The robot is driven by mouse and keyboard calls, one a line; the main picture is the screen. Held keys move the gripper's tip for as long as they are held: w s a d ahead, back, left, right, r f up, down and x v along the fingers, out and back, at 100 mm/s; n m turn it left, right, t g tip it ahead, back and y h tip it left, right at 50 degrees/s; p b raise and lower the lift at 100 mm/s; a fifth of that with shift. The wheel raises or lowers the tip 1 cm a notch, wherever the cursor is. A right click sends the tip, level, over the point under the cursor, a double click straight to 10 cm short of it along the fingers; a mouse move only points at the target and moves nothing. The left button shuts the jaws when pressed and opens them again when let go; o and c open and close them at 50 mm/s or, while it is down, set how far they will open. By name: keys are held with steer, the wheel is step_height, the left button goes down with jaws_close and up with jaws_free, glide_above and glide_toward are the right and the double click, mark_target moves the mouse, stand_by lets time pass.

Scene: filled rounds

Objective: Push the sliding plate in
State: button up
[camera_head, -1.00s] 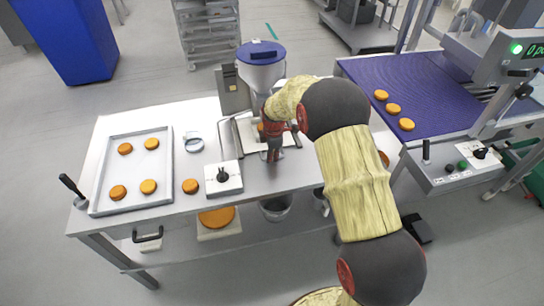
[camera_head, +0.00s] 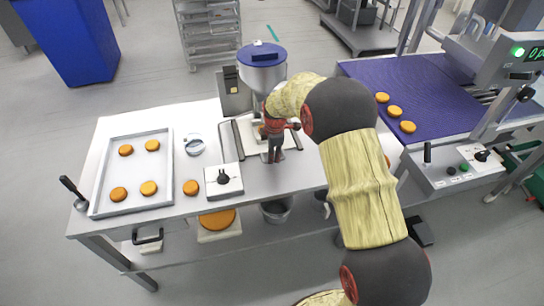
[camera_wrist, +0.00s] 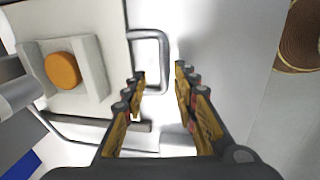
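The sliding plate (camera_wrist: 105,20) is a pale cream sheet under the filling machine (camera_head: 262,75). In the head view its left part (camera_head: 246,138) shows beside my arm. In the wrist view, a white block holding an orange round (camera_wrist: 62,70) sits over the plate. A grey loop handle (camera_wrist: 164,62) stands out from the plate's edge. My gripper (camera_wrist: 160,78) is open, its two fingers apart, with the handle's near end by the left fingertip. I cannot tell whether they touch. In the head view my gripper (camera_head: 274,152) points down at the machine and hides part of the plate.
A tray (camera_head: 98,190) with several orange rounds lies on the left of the steel table. A control box with a black knob (camera_head: 223,180) stands left of my gripper. A blue conveyor (camera_head: 440,90) with rounds is on the right. A bucket (camera_head: 276,210) is below.

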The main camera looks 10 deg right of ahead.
step_height(320, 180, up, 10)
steer(key=s, duration=0.1)
steer(key=shift+s+f, duration=0.2)
steer(key=shift+s, duration=0.2)
steer(key=s+f+m+g, duration=0.1)
steer(key=s+m, duration=0.8)
steer(key=s+r+m+t, duration=0.1)
steer(key=s+r+m, duration=0.2)
steer(key=s+r, duration=0.3)
steer(key=s+r+m+t, duration=0.2)
steer(key=s+r, duration=0.4)
steer(key=s, duration=0.7)
steer(key=s+r+m+t, duration=0.1)
steer(key=s+r+m, duration=0.2)
steer(key=s+r, duration=0.4)
steer(key=shift+s+d+m+t, duration=0.3)
steer(key=shift+s+d+m, duration=0.1)
steer(key=shift+s, duration=1.3)
